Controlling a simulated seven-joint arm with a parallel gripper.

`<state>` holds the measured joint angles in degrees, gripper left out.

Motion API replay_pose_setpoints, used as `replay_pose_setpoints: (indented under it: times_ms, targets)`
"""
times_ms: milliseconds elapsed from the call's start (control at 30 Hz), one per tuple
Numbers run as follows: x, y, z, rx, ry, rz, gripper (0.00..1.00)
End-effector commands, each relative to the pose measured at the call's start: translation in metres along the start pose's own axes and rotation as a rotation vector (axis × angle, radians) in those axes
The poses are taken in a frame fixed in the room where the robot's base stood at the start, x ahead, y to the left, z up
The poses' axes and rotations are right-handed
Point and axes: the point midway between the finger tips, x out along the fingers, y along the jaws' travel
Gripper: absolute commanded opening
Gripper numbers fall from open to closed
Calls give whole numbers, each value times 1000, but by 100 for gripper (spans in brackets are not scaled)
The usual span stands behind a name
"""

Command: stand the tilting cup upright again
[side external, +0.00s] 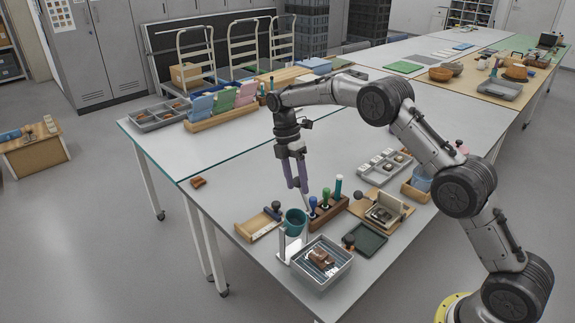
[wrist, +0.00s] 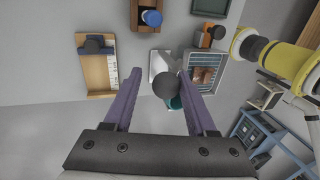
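The teal cup (side external: 294,222) leans to one side by the white upright stand (side external: 284,244) near the table's front edge. In the wrist view only a small teal part of the cup (wrist: 174,103) shows, beside the right finger and behind a dark round knob (wrist: 166,84); the rest is hidden. My gripper (side external: 298,188) points down above the cup, with its purple fingers near the tool rack. In the wrist view my gripper (wrist: 160,73) is open, its fingers well apart. I cannot tell how far below them the knob lies.
A wooden rack (side external: 328,212) with several coloured handles stands right of the cup. A wooden tray (side external: 256,229) lies left. A grey crate (side external: 327,277) with brown sherds is in front, and a dark green tray (side external: 367,239) is to its right.

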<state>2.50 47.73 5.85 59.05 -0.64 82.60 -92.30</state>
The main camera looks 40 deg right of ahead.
Motion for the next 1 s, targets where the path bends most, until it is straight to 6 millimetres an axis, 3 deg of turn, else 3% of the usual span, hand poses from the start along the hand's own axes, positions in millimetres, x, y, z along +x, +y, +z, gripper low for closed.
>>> replay_pose_setpoints:
  times_ms: [400,1000]
  targets:
    - [13,21,0,0,0,-101,56]
    - [-22,23,0,0,0,-98,56]
